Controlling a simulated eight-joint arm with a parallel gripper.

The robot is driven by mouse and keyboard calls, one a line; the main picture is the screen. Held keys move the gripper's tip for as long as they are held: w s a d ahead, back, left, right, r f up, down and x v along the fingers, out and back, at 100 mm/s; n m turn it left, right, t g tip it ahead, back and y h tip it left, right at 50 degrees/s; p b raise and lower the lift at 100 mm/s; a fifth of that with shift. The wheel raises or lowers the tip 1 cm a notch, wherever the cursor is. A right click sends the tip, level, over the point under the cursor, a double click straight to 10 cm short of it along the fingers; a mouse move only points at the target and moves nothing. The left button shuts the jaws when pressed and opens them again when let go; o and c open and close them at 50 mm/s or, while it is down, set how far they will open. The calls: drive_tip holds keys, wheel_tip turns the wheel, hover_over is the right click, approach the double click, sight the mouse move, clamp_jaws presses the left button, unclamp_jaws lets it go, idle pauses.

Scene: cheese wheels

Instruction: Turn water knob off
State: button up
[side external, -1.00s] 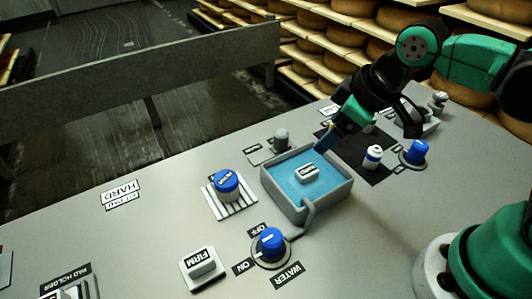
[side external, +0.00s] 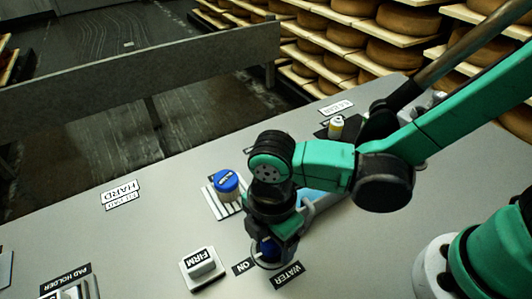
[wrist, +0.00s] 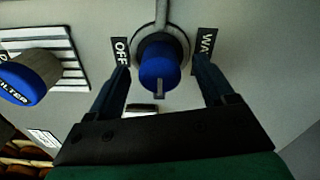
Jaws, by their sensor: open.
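The blue water knob (wrist: 160,64) sits on a round grey base in the wrist view, between an OFF label (wrist: 121,53) and a partly cut-off WATER label (wrist: 206,42). Its white mark faces the gripper side, at the bottom of the picture. My gripper (wrist: 163,75) is open, with one finger on each side of the knob and gaps to both. In the side view the knob (side external: 268,250) is mostly hidden under my gripper (side external: 268,243). The ON label (side external: 242,267) and WATER label (side external: 287,275) lie beside it.
A blue filter knob (side external: 226,183) on a striped plate stands behind and left. A white FIRM pad (side external: 202,264) stands left of the water knob. The water basin (side external: 312,198) is mostly hidden behind my arm.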

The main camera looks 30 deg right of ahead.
drive_tip(key=shift+f, duration=0.6)
clamp_jaws()
